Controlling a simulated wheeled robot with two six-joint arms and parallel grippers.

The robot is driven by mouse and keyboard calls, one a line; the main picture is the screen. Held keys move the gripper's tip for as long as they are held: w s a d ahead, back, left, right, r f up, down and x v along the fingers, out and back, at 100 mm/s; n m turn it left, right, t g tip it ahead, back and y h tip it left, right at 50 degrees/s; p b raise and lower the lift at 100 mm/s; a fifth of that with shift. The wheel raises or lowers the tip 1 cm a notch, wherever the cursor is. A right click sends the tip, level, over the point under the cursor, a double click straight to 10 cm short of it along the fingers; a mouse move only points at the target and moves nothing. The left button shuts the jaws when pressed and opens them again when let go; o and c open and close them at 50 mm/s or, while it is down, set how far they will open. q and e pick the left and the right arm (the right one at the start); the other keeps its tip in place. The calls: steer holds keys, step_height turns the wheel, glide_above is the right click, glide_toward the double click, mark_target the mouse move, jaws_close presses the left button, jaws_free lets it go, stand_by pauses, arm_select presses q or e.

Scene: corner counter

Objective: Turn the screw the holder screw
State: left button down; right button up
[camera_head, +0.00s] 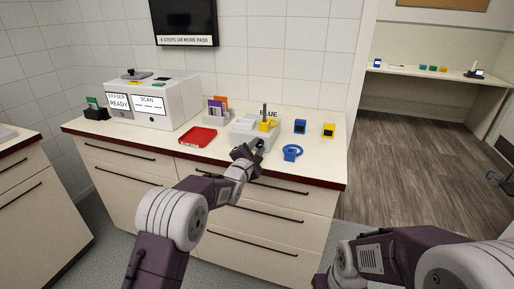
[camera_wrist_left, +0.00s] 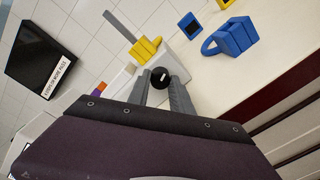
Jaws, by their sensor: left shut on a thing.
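The holder is a white block (camera_head: 244,135) on the counter, with a yellow clamp-like part (camera_head: 268,125) and an upright dark rod on top. In the left wrist view the yellow part (camera_wrist_left: 147,47) and the block's white side (camera_wrist_left: 177,62) show beyond my fingers. The holder screw shows there as a round black knob (camera_wrist_left: 159,78) with a small white mark. My left gripper (camera_head: 250,147) is at the holder's front, and in the left wrist view its fingers (camera_wrist_left: 161,88) are shut on the knob. The knob is hard to see in the head view. My right gripper is out of view.
A blue ring-shaped part (camera_head: 291,153), a blue block (camera_head: 299,126) and a yellow block (camera_head: 328,130) stand to the right of the holder. A red tray (camera_head: 198,136) and a white machine (camera_head: 155,100) are to its left. The counter's front edge runs below my gripper.

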arm_select(q)
steer(key=shift+f, duration=0.1)
steer(key=c, duration=1.1)
jaws_free()
steer(key=shift+c, duration=0.2)
steer(key=shift+s, duration=0.1)
steer(key=v, duration=0.9)
